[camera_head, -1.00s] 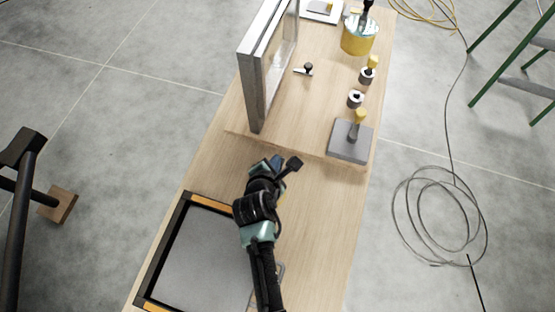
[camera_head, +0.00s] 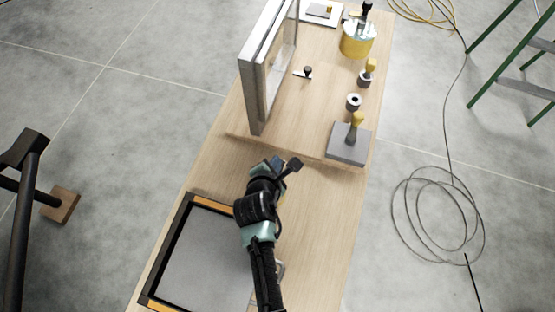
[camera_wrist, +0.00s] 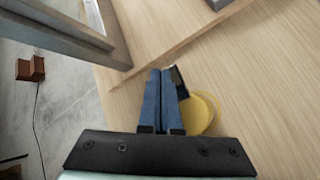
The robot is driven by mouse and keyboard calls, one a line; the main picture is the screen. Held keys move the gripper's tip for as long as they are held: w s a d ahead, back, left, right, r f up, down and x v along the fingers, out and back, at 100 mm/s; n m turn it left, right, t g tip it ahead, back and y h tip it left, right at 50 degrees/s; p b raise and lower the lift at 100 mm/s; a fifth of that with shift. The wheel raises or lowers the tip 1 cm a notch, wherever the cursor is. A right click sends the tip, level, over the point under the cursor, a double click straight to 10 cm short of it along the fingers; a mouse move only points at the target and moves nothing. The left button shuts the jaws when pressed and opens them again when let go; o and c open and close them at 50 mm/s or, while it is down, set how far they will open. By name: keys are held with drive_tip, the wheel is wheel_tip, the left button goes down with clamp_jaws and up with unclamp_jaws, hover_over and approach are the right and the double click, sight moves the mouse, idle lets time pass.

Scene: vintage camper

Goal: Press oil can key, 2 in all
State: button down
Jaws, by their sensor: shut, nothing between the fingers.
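My gripper (camera_head: 274,163) is over the wooden table in front of the raised board edge. In the wrist view its two blue fingers (camera_wrist: 161,98) are together, with nothing between them. A round yellow thing (camera_wrist: 204,114), which looks like the oil can, shows right of and beneath the fingers, partly hidden by them. A dark flat piece (camera_wrist: 179,82), possibly its key, is just right of the fingertips. It also shows in the head view (camera_head: 293,165). I cannot tell whether the fingers touch it. My gripper and arm hide most of the yellow thing in the head view.
A framed panel (camera_head: 262,75) stands upright at the left. A grey plate with a yellow-handled piece (camera_head: 348,145) is at the right, with small rings and a yellow tin (camera_head: 357,40) behind. A black-edged tray (camera_head: 205,255) lies left of my arm.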

drive_tip(key=shift+r, duration=0.15)
wheel_tip(320, 180, up, 5)
drive_tip(key=p, duration=0.5)
drive_tip(key=shift+w, duration=0.1)
idle(0.8)
